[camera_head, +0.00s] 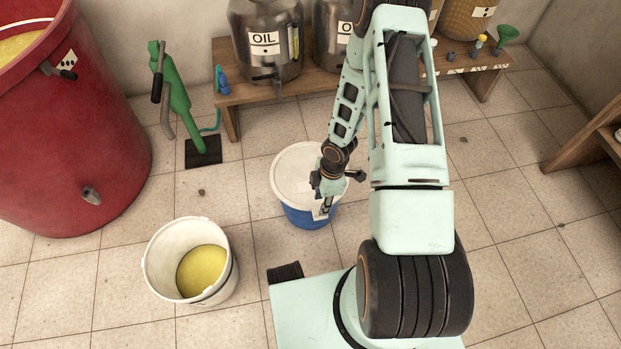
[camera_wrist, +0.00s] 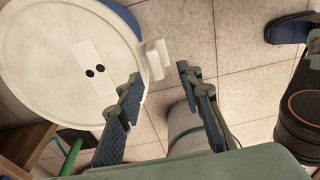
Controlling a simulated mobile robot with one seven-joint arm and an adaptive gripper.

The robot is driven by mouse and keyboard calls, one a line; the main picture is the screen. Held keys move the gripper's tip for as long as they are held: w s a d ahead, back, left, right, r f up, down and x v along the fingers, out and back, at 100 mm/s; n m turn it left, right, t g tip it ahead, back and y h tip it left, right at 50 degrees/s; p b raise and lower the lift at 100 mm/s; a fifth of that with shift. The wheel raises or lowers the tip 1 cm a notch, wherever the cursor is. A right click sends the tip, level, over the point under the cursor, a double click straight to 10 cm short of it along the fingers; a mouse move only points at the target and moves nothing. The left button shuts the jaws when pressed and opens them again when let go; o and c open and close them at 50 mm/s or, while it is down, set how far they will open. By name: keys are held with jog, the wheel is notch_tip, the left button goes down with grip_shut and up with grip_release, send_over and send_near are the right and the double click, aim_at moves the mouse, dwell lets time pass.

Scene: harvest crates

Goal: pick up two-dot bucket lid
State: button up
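The two-dot bucket lid (camera_wrist: 62,50) is a round white disc with two black dots on a pale label. It fills the upper left of the wrist view, with a white tab (camera_wrist: 153,58) at its right edge. In the head view the white lid (camera_head: 290,172) sits on a blue bucket (camera_head: 305,217). My gripper (camera_wrist: 159,74) is open, its two fingers apart with the tab just beyond and between their tips. In the head view my gripper (camera_head: 323,210) is at the lid's right front edge and hides part of it. Contact cannot be told.
An open white bucket (camera_head: 163,252) with yellow contents stands left on the tiles. A large red vat (camera_head: 65,150) and a green pump (camera_head: 178,100) are behind it. A wooden bench (camera_head: 310,82) carries an oil drum (camera_head: 262,60). Floor right of my arm is clear.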

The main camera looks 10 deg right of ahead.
jog(key=f, duration=0.2)
jog(key=f+b, duration=0.1)
jog(key=f, duration=0.1)
jog(key=f+b, duration=0.1)
jog(key=f, duration=0.1)
jog(key=shift+w+a+f, duration=0.1)
jog(key=shift+w, duration=0.2)
jog(key=shift+c, duration=0.2)
grip_shut()
